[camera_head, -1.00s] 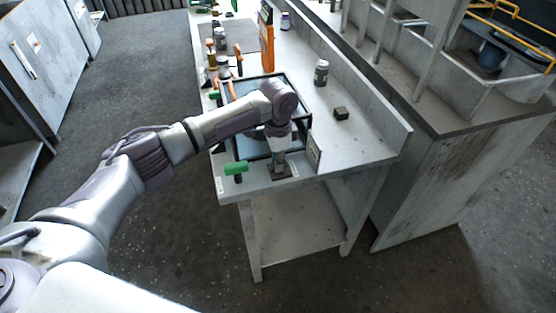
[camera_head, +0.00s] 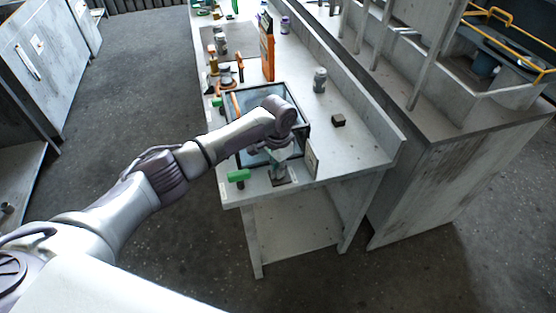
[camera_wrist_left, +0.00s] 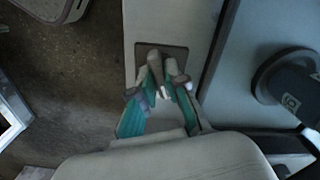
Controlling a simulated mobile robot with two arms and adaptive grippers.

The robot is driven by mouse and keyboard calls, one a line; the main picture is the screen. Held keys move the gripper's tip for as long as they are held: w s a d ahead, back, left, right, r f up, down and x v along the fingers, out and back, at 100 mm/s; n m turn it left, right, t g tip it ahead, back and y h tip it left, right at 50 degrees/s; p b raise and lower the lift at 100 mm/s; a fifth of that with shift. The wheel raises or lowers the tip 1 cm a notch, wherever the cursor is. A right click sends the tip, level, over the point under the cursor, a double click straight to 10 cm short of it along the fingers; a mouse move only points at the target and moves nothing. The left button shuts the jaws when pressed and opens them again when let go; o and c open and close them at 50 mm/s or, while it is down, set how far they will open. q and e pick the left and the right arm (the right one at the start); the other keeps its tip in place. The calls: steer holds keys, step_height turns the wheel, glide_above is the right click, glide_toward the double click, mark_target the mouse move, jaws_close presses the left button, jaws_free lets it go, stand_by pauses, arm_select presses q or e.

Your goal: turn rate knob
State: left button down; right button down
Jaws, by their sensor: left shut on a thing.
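The rate knob (camera_wrist_left: 158,82) is a small light piece on a dark square plate (camera_wrist_left: 178,52) at the bench's near end, seen in the left wrist view. My left gripper (camera_wrist_left: 160,76) reaches down to it, and its teal-lined fingers close around the knob from both sides. In the head view my left gripper (camera_head: 279,171) stands over the dark plate (camera_head: 282,182) and hides the knob. The knob's angle is hard to read. My right gripper is not in view.
A dark-framed box (camera_head: 308,123) lies under my left forearm. A green-handled item (camera_head: 239,175) is left of the gripper. A grey jar (camera_head: 320,80), a small dark block (camera_head: 338,119) and an orange panel (camera_head: 267,55) are farther back on the bench.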

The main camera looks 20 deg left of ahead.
arm_select(q)
steer(key=shift+r+n+p, duration=0.2)
steer(key=shift+n+p, duration=0.9)
steer(key=shift+n, duration=0.1)
steer(key=shift+f+n+p, duration=0.1)
steer(key=shift+n+p, duration=0.7)
steer(key=shift+n, duration=0.2)
steer(key=c, duration=1.2)
jaws_free()
steer(key=shift+f, duration=0.1)
step_height(320, 180, up, 12)
steer(key=shift+r, duration=0.1)
